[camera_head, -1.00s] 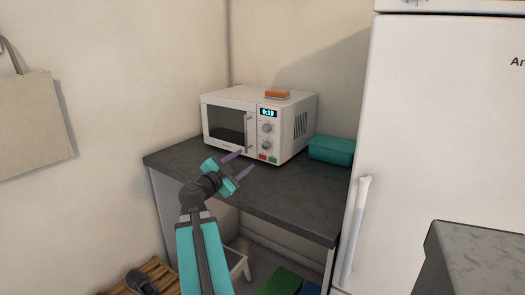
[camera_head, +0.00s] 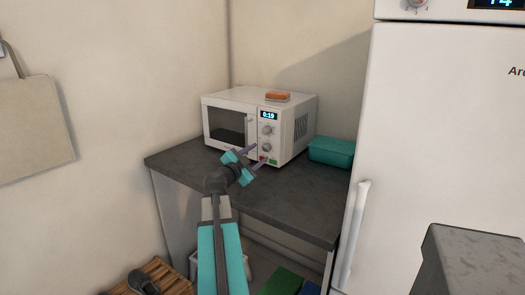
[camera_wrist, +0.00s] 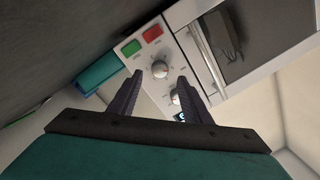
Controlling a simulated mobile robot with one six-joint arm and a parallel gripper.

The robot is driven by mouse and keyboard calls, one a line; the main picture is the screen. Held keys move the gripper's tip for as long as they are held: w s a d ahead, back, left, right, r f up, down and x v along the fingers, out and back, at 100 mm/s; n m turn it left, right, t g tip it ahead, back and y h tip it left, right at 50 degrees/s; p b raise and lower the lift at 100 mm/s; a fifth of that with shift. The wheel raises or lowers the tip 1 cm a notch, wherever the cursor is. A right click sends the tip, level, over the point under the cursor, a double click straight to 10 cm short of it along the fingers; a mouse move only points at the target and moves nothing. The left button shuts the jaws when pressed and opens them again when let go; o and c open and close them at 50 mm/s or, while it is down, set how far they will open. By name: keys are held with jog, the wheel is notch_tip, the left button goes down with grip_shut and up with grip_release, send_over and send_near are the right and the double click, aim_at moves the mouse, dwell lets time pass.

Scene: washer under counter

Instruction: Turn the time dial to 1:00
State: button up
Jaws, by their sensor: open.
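The white microwave (camera_head: 285,99) stands on the dark counter. Its panel has a lit display (camera_head: 269,115) that seems to read 0:19, and two round knobs below it, an upper knob (camera_head: 267,130) and a lower knob (camera_head: 266,147). I cannot read which one is the time dial. My gripper (camera_head: 260,154) is open and empty in front of the lower panel. In the wrist view, its fingers (camera_wrist: 157,88) point at the panel, with the lower knob (camera_wrist: 160,69) beyond and between the tips. The upper knob (camera_wrist: 176,97) is partly hidden by one finger.
Red (camera_wrist: 152,33) and green (camera_wrist: 131,48) buttons sit below the knobs. An orange item (camera_head: 277,96) lies on the microwave. A teal box (camera_head: 331,151) is on the counter to its right. A white fridge (camera_head: 445,130) stands at the right.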

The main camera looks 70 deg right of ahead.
aim_at(265, 148)
jog(key=shift+s+d+p, duration=0.2)
jog(key=shift+d, duration=0.85)
jog(key=shift+s+d+p, duration=0.15)
jog(key=shift+d, duration=0.85)
jog(key=shift+c, duration=0.4)
jog(key=c, duration=1)
jog(key=shift+o, duration=0.2)
